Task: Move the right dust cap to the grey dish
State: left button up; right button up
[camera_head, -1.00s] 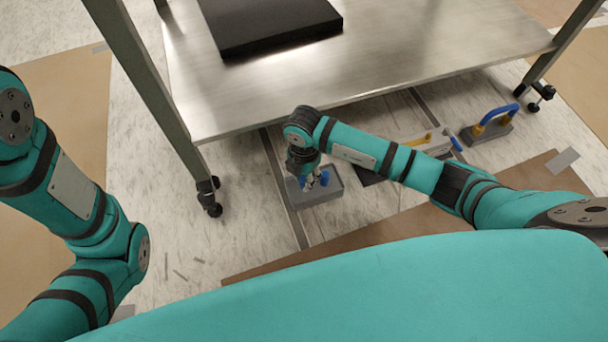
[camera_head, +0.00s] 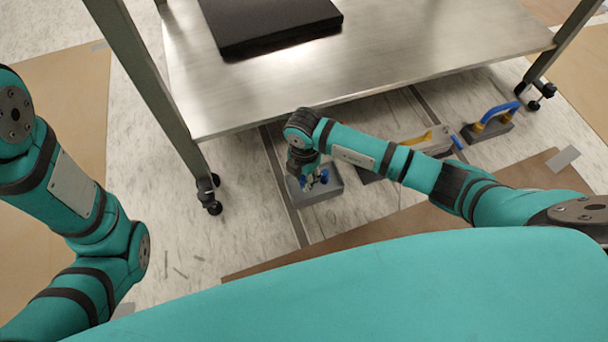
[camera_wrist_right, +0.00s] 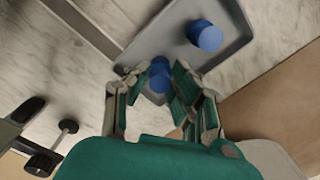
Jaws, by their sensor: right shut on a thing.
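The grey dish (camera_head: 322,195) is a shallow tray on the floor by the front edge of the metal table; it also shows in the right wrist view (camera_wrist_right: 236,48). One blue dust cap (camera_wrist_right: 205,35) stands in the dish, apart from my fingers. My right gripper (camera_wrist_right: 160,92) is over the near part of the dish, pointing down, and is shut on another blue dust cap (camera_wrist_right: 159,80). The fingers partly hide this cap, and I cannot tell whether it touches the dish floor. In the head view my right gripper (camera_head: 307,183) is small. My left gripper is out of view.
The metal table (camera_head: 400,65) overhangs behind the dish, with a caster leg (camera_head: 207,190) to the left. To the right on the floor are a grey device with a yellow part (camera_head: 432,140) and a blue-handled holder (camera_head: 490,122). Floor left of the dish is clear.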

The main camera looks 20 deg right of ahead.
dwell(0.3)
jog(key=o, duration=0.8)
jog(key=shift+o, duration=0.5)
jog(key=o, duration=0.4)
